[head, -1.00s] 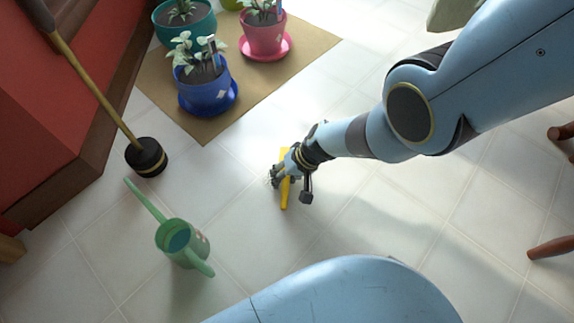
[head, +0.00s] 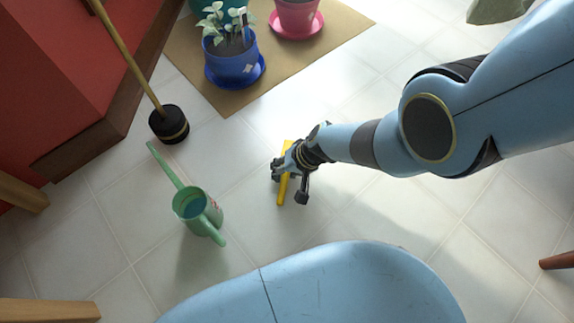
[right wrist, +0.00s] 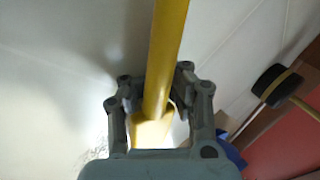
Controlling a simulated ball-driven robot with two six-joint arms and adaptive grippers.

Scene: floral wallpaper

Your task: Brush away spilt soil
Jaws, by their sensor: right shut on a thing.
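A yellow tool with a straight handle (head: 283,190) is in my right gripper (head: 285,169), low over the pale tiled floor. In the right wrist view, the yellow handle (right wrist: 167,45) runs up between the fingers of my right gripper (right wrist: 156,92), which are shut on it. It widens near the palm, and its working end is hidden, so I cannot see bristles. I see no clear pile of soil. A faint speckled patch (right wrist: 97,151) shows at the lower left of the wrist view, too small to identify. My left gripper is not in view.
A green watering can (head: 198,213) stands on the floor left of the gripper. A black-headed plunger (head: 169,124) stands by the red cabinet (head: 60,70). A blue pot (head: 232,62) and a pink pot (head: 297,15) sit on a brown mat (head: 225,98). Wooden legs edge the view.

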